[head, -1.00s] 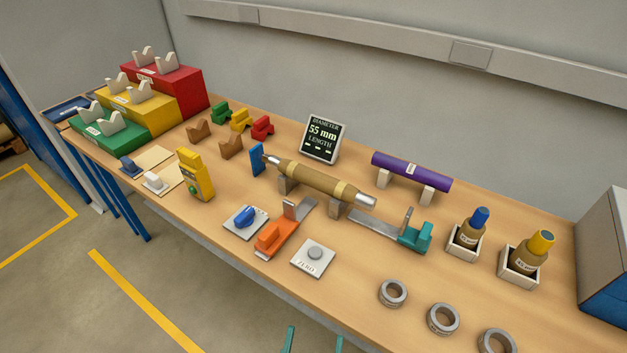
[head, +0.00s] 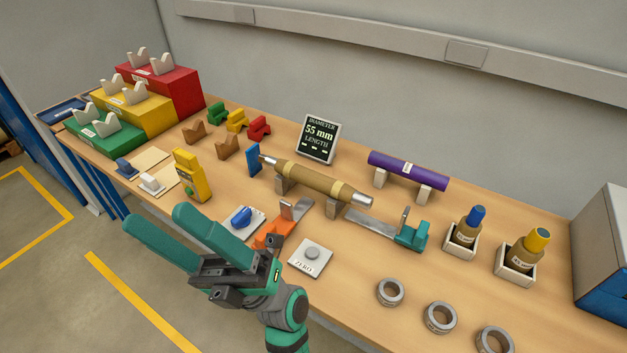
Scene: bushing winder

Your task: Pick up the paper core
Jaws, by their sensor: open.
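A brown paper core (head: 318,183) with metal ends and pale bands lies across two wooden supports near the middle of the bench, in front of the diameter display. Its left end is close to a blue upright block (head: 254,159). My gripper (head: 156,217) is in the lower left of the head view, over the bench's front edge. Its two teal fingers are spread apart, empty, and point to the upper left. It is well away from the paper core and partly hides the orange tool (head: 273,232).
A purple tube (head: 408,170) rests on two blocks behind. A display (head: 319,139), two bottles in white trays (head: 465,240), and several grey rings (head: 390,292) stand around. A yellow meter (head: 190,176) and coloured stepped boxes (head: 160,88) are at left. A teal tool (head: 411,236) lies in front of the core.

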